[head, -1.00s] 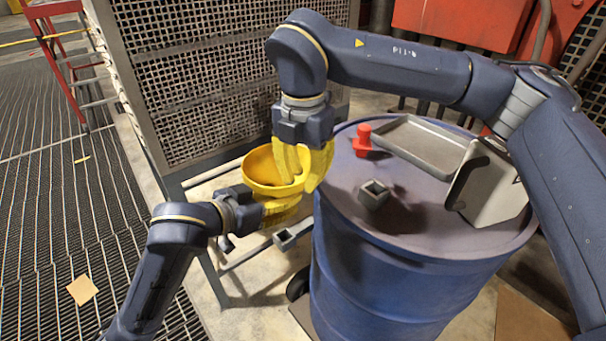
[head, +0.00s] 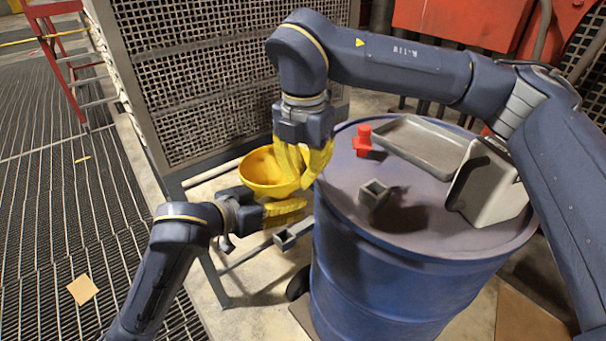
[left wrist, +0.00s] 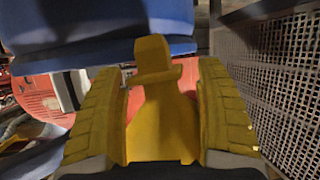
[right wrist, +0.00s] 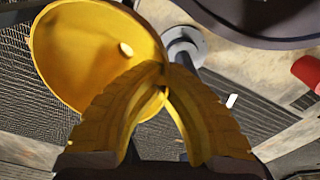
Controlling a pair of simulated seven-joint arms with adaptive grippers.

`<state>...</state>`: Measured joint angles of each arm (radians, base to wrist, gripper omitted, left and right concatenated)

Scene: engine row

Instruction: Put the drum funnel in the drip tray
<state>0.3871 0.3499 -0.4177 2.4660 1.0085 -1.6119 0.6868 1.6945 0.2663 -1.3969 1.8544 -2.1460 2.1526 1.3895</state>
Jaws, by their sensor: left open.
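The yellow drum funnel (head: 262,172) is in the air left of the blue drum, its wide bowl facing up and tilted. My right gripper (head: 304,180) has its fingertips together on the bowl's rim, as the right wrist view of the funnel (right wrist: 85,50) also shows. My left gripper (head: 290,213) is open just below the bowl. In the left wrist view a narrow yellow part, seemingly the funnel's (left wrist: 162,105), stands between its spread fingers with small gaps. The grey drip tray (head: 425,150), shallow and rectangular, lies on the drum's far side, empty.
The blue drum's lid (head: 415,225) also holds a red plug-like piece (head: 362,140), a small square grey socket (head: 374,193) and a grey bin (head: 490,185) at right. A mesh cage (head: 200,80) stands behind the funnel. The lid's front is clear.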

